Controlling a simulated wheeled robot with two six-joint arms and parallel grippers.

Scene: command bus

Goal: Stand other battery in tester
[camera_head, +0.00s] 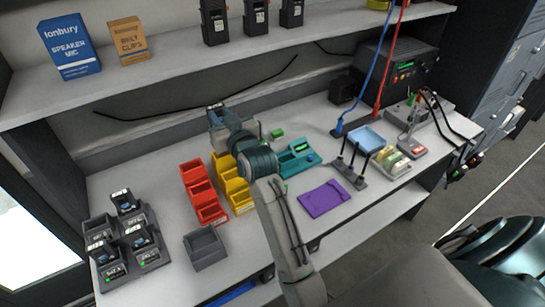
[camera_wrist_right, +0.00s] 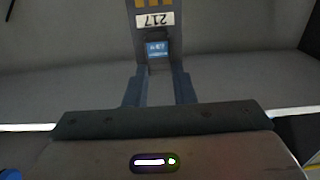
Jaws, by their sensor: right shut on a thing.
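My right arm reaches over the bench from the bottom, and its gripper (camera_head: 219,122) is above the back of the bench. In the right wrist view the gripper (camera_wrist_right: 159,90) is shut on a dark battery (camera_wrist_right: 148,45) with orange pads, a white label reading 217 and a small blue label. The battery sticks out beyond the fingertips and is clear of the teal unit. The teal unit (camera_head: 291,166), which looks like the tester, stands right of my wrist and is partly hidden by it. A small green block (camera_head: 277,133) lies behind it. My left gripper is out of view.
Yellow bins (camera_head: 238,198) and red bins (camera_head: 208,207) stand left of my forearm. Dark charger cradles (camera_head: 149,255) and a grey bin (camera_head: 205,246) are at left. A purple mat (camera_head: 324,198) and black posts (camera_head: 349,172) are at right. A shelf (camera_head: 180,68) overhangs the back.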

